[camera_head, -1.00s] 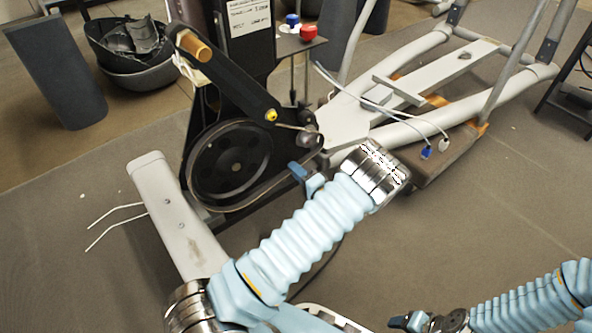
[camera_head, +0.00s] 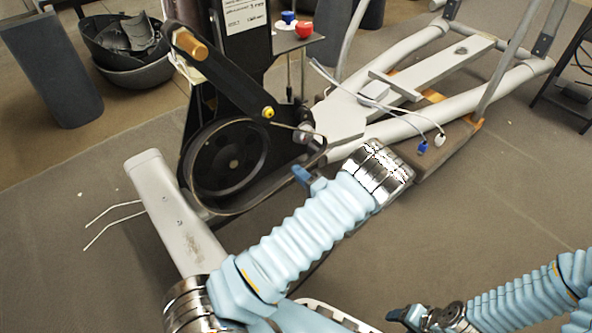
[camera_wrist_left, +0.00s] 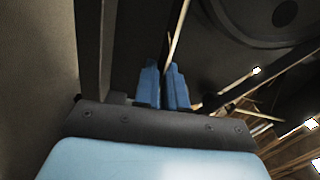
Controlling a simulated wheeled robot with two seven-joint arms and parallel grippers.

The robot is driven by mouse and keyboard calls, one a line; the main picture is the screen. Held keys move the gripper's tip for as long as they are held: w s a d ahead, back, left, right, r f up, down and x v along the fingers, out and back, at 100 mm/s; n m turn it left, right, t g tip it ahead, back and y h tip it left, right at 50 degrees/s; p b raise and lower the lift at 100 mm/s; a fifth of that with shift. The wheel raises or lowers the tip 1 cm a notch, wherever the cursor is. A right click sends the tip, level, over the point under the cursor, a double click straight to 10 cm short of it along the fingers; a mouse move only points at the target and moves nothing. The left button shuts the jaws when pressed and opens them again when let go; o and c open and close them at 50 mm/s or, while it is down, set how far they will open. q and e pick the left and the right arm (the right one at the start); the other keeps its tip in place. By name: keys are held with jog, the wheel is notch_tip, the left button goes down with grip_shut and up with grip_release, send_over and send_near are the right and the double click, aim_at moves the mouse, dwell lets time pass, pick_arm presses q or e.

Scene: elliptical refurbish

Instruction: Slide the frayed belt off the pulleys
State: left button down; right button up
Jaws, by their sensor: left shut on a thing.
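The dark frayed belt (camera_head: 274,190) loops around the large black pulley (camera_head: 228,158) and runs up to the right toward the small pulley (camera_head: 306,134). My left gripper (camera_head: 300,174) is at the lower run of the belt, right of the large pulley. In the left wrist view its blue fingers (camera_wrist_left: 163,88) are shut on a thin strip of the belt (camera_wrist_left: 178,32), which stretches up from between them. The wrist view is dark, and the exact grip is partly hidden. My right gripper (camera_head: 396,314) is low at the right, away from the machine; its finger opening is unclear.
A black crank arm (camera_head: 230,72) crosses above the large pulley. A grey frame foot (camera_head: 172,210) lies to the left, with thin wires beside it. Red (camera_head: 304,30) and blue knobs stand behind.

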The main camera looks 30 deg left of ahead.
pick_arm(q)
jog(key=v, duration=0.9)
jog(key=shift+d+p, duration=0.2)
jog(key=shift+p, duration=0.2)
